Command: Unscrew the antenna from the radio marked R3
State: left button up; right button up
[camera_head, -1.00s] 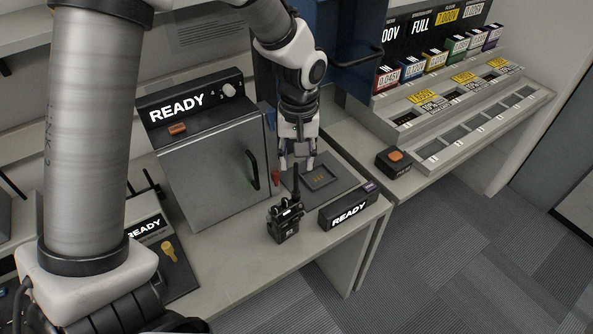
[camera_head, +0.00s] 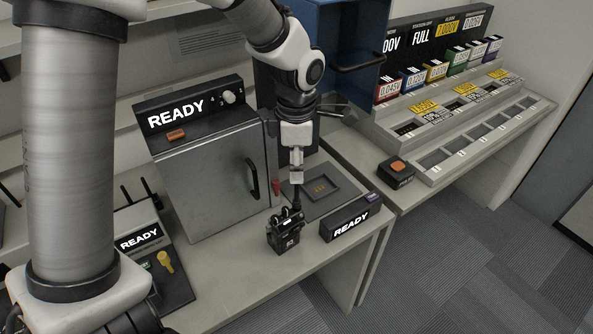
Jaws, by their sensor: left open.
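A small black radio (camera_head: 284,236) stands upright near the front edge of the bench. It has a pale mark on its front, too small to read surely. Its thin black antenna (camera_head: 297,200) points up from its top. My left gripper (camera_head: 296,180) points down right above the radio, in line with the antenna. It is open and seen edge-on, so one finger hides the other. I cannot tell whether the antenna tip is between the fingers. My right gripper is not in view.
A grey cabinet (camera_head: 205,178) marked READY stands left of the radio. A low black READY box (camera_head: 350,219) is close on its right. A square dark tray (camera_head: 322,189) lies behind. A black box with an orange button (camera_head: 396,172) sits farther right.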

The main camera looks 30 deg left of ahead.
aim_at(296, 200)
pick_arm(q)
jog(key=f, duration=0.4)
jog(key=f+p, duration=0.1)
jog(key=f, duration=0.3)
jog(key=shift+w+a+f, duration=0.1)
jog(key=shift+w+f, duration=0.1)
jog(key=shift+s, duration=0.1)
jog(key=shift+c, duration=0.4)
grip_shut()
